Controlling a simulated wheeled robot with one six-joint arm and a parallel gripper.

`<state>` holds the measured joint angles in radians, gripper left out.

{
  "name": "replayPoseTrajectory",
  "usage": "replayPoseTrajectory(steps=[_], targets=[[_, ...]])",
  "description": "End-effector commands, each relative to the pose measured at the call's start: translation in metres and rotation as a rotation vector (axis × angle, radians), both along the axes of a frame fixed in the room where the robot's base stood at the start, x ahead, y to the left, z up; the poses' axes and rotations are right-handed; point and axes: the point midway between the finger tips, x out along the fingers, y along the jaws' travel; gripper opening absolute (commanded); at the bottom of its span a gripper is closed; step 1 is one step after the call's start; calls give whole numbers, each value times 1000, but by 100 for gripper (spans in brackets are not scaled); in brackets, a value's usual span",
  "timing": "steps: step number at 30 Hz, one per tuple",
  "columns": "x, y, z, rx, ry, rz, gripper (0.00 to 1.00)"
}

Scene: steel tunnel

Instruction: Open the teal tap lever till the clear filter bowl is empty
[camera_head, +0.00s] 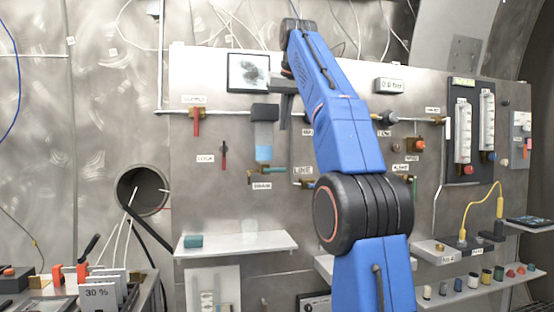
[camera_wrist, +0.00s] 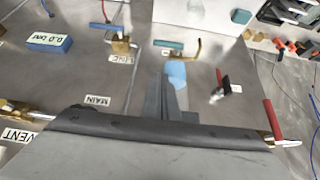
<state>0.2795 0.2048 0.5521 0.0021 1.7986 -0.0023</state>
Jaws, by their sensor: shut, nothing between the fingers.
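The clear filter bowl (camera_head: 264,142) hangs under a dark head on the steel panel, with pale blue liquid in it. Its blue part also shows in the wrist view (camera_wrist: 176,75), partly hidden by my fingers. The teal tap lever (camera_head: 265,170) lies roughly level on a brass tap below the bowl, above the DRAIN label. The lever also shows in the wrist view (camera_wrist: 168,44), beyond the fingertips. My gripper (camera_head: 284,124) is shut and empty, pointing down just right of the bowl in the head view. I see no contact with the lever.
A red supply lever (camera_head: 196,122) and a red-and-black item (camera_head: 223,155) are left of the bowl. The LINE valve (camera_head: 305,184) is close on the right. A shelf (camera_head: 240,246) with a teal block (camera_head: 193,241) juts out below. My arm hides the panel's middle.

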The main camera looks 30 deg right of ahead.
Motion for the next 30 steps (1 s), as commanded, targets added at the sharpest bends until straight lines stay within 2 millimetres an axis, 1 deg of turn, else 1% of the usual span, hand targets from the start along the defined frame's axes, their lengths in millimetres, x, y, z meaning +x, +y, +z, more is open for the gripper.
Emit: replayPoseTrajectory(steps=[4,17,23,30], targets=[[2,-3,2,0,-2,-4,0],[3,-3,0,-1,-2,-4,0],[11,-6,-13,-1,-2,-4,0],[30,-11,-43,0,-1,-4,0]])
